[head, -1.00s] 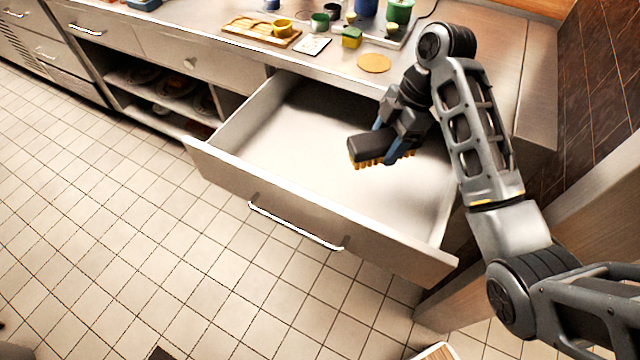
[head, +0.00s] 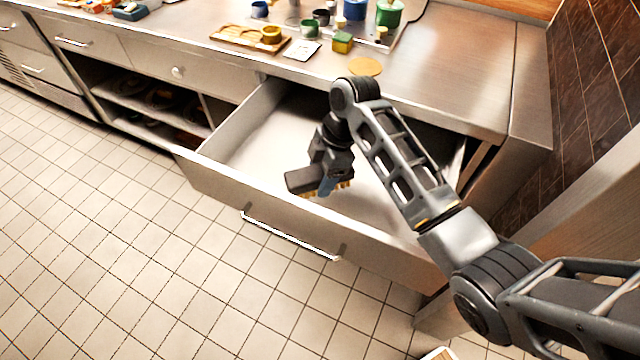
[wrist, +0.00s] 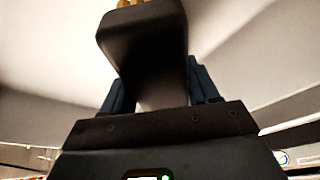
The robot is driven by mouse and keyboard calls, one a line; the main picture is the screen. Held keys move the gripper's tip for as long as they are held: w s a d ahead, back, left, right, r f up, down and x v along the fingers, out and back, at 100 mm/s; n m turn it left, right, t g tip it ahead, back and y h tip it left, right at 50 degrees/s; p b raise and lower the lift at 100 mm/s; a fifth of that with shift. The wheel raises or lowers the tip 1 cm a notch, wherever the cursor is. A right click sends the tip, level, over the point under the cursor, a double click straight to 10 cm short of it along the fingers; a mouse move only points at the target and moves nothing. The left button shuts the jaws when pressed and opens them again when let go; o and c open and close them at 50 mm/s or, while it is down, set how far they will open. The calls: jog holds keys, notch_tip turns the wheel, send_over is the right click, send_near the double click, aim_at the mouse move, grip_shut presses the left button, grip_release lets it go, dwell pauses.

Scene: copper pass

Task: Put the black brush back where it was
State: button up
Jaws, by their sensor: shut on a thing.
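The black brush (head: 302,181) has a dark back and yellow bristles that point down. My gripper (head: 326,184) is shut on it, with blue fingers on either side. The brush is over the open drawer (head: 240,150), within its walls. I cannot tell whether the bristles touch the drawer floor. In the wrist view the brush (wrist: 145,40) fills the upper middle between the blue fingers, with a bit of yellow bristle at the top. The drawer looks otherwise empty, though my arm hides its right part.
The counter (head: 450,75) behind the drawer holds a wooden tray (head: 250,38), a white card (head: 301,50), a green and yellow sponge (head: 343,43), a round tan coaster (head: 365,67) and several cups. The counter's right part is clear. A drawer handle (head: 290,237) faces the tiled floor.

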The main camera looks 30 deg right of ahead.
jog(key=shift+a+f, duration=0.1)
jog(key=shift+f, duration=1.95)
jog(key=shift+f, duration=0.15)
jog(key=o, duration=1.1)
jog(key=v, duration=1.2)
